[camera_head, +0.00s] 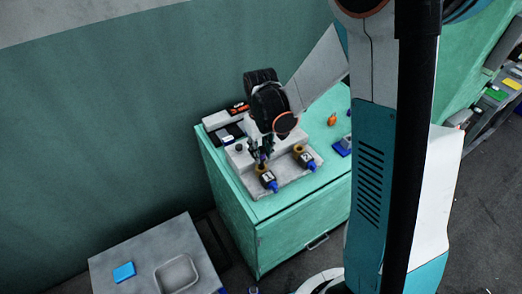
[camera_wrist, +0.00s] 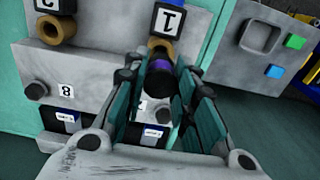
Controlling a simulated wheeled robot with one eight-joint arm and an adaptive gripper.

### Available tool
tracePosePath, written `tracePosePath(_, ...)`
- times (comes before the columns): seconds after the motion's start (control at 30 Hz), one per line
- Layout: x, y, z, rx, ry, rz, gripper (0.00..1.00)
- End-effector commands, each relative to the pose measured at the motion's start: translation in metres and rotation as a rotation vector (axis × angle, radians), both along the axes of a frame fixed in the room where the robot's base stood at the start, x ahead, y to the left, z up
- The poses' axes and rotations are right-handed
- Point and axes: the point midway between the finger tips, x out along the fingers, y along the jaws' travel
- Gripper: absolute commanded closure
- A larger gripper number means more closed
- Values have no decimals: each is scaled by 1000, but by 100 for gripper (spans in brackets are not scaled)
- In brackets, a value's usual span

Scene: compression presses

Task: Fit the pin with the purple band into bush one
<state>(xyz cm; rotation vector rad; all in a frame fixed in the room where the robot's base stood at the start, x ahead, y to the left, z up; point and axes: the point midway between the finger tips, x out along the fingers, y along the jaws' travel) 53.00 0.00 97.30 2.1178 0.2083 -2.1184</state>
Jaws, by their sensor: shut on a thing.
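My gripper (camera_wrist: 160,95) is shut on a dark pin with a purple band (camera_wrist: 159,66); the pin lies between the teal fingers in the wrist view. Bush one, a brass ring (camera_wrist: 162,44) beside the block marked 1 (camera_wrist: 170,19), is just beyond the pin's end and partly hidden by it. I cannot tell whether they touch. In the head view my gripper (camera_head: 262,152) is over the grey fixture, close to the left brass bush (camera_head: 261,168). The second brass bush (camera_wrist: 55,32) is at the upper left in the wrist view and empty.
The grey fixture (camera_head: 290,180) stands on a green cabinet (camera_head: 290,235). An orange item (camera_head: 332,119) and a blue item (camera_head: 341,148) lie to its right. A lower grey table (camera_head: 125,250) carries a blue block (camera_head: 124,272) and a shallow tray (camera_head: 177,273).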

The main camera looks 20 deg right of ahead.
Motion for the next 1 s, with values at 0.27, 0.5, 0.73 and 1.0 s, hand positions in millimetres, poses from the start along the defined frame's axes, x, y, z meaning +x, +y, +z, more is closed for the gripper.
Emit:
tracePosePath(0.27,0,0,0,0,0,0,100)
tracePosePath(0.5,0,0,-2,0,0,0,100)
tracePosePath(0.73,0,0,-8,0,0,0,100)
tracePosePath(1.0,0,0,-14,0,0,0,100)
